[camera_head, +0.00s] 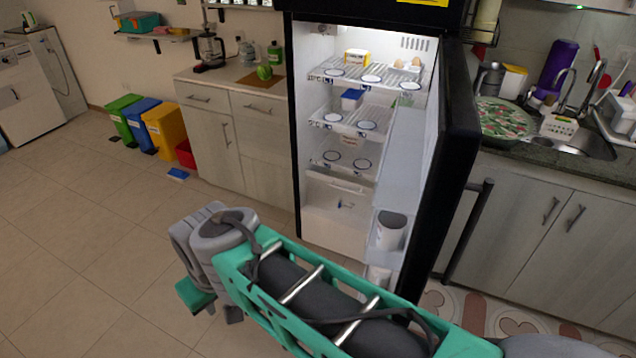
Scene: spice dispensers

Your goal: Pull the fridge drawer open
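The black fridge (461,150) stands in the middle with its door swung open to the right. Its lit white inside shows shelves, with a pale drawer (336,182) low down below the lowest shelf. The drawer appears pushed in, and its front faces me. My arm reaches from the lower right toward the left, in front of the fridge. My gripper (212,304) is at the arm's far left end, over the floor, left of and nearer than the drawer, and apart from it. Its fingers are mostly hidden by the wrist, so their opening is unclear.
The open door has shelves holding a white container (390,229). A cabinet (240,140) stands left of the fridge, with green, blue and yellow bins (166,130) beyond it. A sink counter (545,150) is at right. The tiled floor at left is clear.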

